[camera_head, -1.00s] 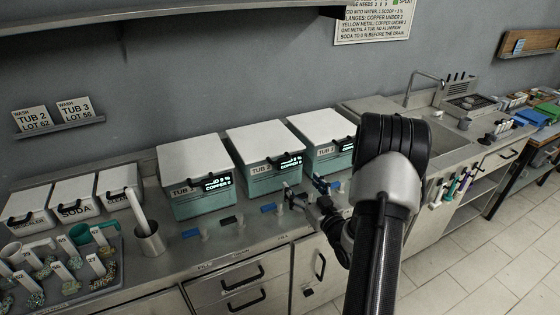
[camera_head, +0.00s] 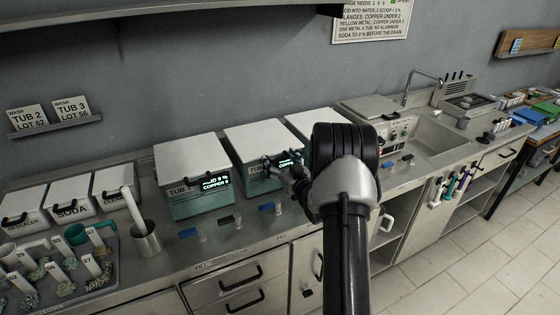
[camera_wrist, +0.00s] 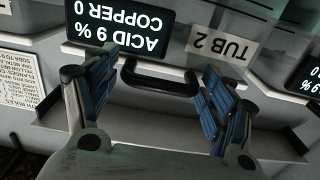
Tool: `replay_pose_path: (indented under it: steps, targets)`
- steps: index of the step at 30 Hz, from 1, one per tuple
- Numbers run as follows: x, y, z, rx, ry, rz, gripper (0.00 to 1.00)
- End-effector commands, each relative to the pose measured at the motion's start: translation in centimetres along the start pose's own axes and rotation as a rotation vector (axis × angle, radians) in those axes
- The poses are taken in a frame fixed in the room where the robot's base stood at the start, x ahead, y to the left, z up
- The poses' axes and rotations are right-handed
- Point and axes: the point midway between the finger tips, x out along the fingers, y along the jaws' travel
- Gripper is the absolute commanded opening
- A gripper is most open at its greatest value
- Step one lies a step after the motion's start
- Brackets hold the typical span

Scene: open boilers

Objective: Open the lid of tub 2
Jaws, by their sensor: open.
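Tub 2 (camera_head: 258,182) is the middle of three teal tubs with white lids, and its lid (camera_head: 260,140) lies shut. The wrist view shows it upside down, with its label "TUB 2" (camera_wrist: 217,45) and its display (camera_wrist: 128,28) reading acid 9 %, copper 0. My gripper (camera_head: 272,167) is at the front of tub 2 in the head view, partly hiding its front. In the wrist view my gripper (camera_wrist: 158,88) is open, its blue-padded fingers either side of the dark lid handle (camera_wrist: 158,86). I cannot tell whether they touch the handle.
Tub 1 (camera_head: 195,205) stands left and tub 3 (camera_head: 315,122) right, partly behind my arm; both lids are shut. Blue and dark small items (camera_head: 228,220) line the counter front. A metal cup (camera_head: 146,243) and bins (camera_head: 70,203) are at left; the sink (camera_head: 425,137) is at right.

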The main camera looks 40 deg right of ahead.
Motion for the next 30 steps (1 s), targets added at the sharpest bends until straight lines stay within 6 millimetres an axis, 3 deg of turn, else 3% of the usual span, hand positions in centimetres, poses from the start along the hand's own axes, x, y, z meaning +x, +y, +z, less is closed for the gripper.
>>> replay_pose_path:
  steps: [4,27,30]
  targets:
    - [-0.02,0.00,-0.01,0.000,0.000,0.000,0.75]
    - [-0.06,0.12,0.02,0.000,0.000,0.002,0.24]
    - [-0.07,0.14,-0.05,0.000,-0.001,0.003,0.23]
